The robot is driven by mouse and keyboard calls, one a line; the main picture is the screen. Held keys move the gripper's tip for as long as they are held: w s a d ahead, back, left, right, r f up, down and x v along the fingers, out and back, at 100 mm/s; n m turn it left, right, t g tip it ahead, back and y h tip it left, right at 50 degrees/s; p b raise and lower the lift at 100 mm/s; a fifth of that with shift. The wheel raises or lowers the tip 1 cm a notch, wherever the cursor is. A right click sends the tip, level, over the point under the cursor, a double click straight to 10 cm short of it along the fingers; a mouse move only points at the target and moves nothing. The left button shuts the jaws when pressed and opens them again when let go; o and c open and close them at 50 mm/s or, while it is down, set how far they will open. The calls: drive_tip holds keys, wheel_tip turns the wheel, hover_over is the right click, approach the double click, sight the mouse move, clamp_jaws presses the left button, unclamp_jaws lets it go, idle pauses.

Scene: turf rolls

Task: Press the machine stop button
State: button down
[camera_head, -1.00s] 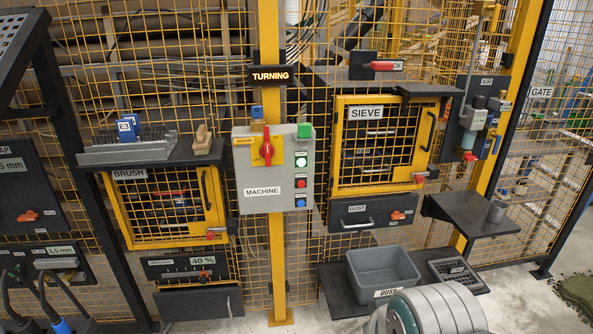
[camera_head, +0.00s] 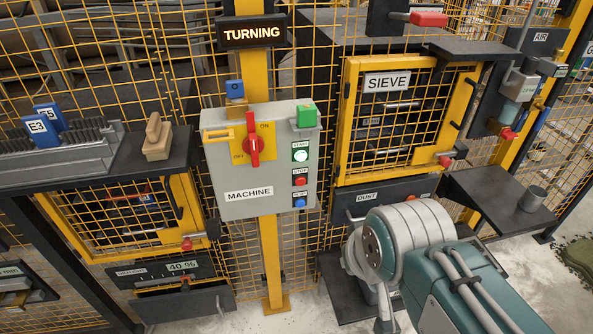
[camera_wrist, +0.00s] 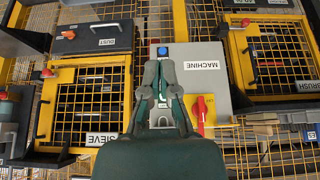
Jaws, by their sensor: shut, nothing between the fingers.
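The grey machine box (camera_head: 240,195) hangs on a yellow post. The red stop button (camera_head: 300,181) is on its right side, between the pale green start button (camera_head: 300,155) and a blue button (camera_head: 299,202). In the upside-down wrist view, my gripper (camera_wrist: 163,66) is shut and empty in front of the machine box (camera_wrist: 206,82). The blue button (camera_wrist: 163,51) shows just beyond its fingertips. The fingers hide the stop button there, and I cannot tell whether they touch the panel. In the head view my arm is at lower right and the gripper is not clear.
A red rotary switch (camera_head: 254,148) and a green block (camera_head: 306,115) are on the box. The lit sign (camera_head: 252,32) reads TURNING. The sieve cage (camera_head: 400,120) is right of the box. A dark shelf (camera_head: 497,200) juts out farther right.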

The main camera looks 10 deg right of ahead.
idle(0.3)
drive_tip(key=w+a+f+m+g+y, duration=0.1)
drive_tip(key=w+a+f+m+y, duration=0.3)
drive_tip(key=m, duration=0.3)
drive_tip(key=w+a+f+m+y, duration=0.2)
drive_tip(key=w+m+y, duration=0.1)
drive_tip(key=w+m, duration=0.25)
drive_tip(key=w+d+f+m+t, duration=0.2)
drive_tip(key=w+m, duration=0.4)
drive_tip(key=m, duration=0.3)
drive_tip(key=w+d+f+m+t, duration=0.3)
drive_tip(key=w+d+f+m, duration=0.1)
drive_tip(key=m, duration=0.5)
drive_tip(key=shift+w+d+f+m, duration=0.2)
drive_tip(key=shift+w+f+m, duration=0.15)
drive_tip(key=shift+w+f, duration=0.65)
drive_tip(key=shift+w+r+y, duration=0.15)
drive_tip(key=shift+w+y, duration=0.05)
drive_tip(key=shift+y, duration=0.1)
